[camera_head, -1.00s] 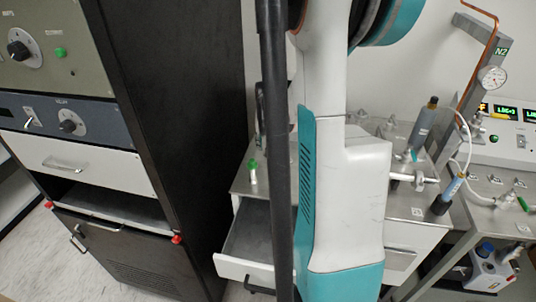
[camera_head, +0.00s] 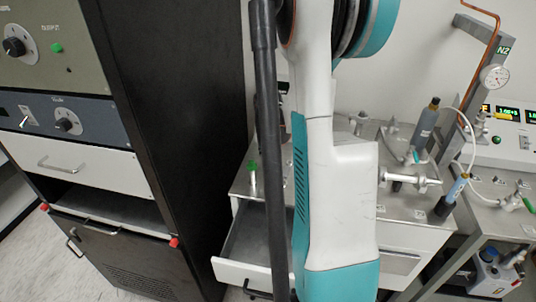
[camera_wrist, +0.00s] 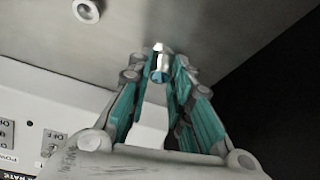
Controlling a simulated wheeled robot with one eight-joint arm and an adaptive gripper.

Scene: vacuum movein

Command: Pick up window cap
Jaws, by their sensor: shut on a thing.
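In the wrist view my gripper (camera_wrist: 160,75) has its teal-padded fingers closed in on a small silver piece with a blue end (camera_wrist: 158,66). It is small and partly hidden by the fingers; I take it to be the window cap. It is in front of a grey metal surface (camera_wrist: 190,25), and I cannot tell whether it touches it. In the head view my white and teal arm hides the gripper and the piece.
A round metal fitting (camera_wrist: 86,10) shows in the wrist view. In the head view, an open drawer (camera_head: 240,266) juts out below a steel bench top (camera_head: 412,215) with metal fittings and bottles. A black cabinet (camera_head: 185,120) stands at the left, a gauge panel (camera_head: 510,130) at the right.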

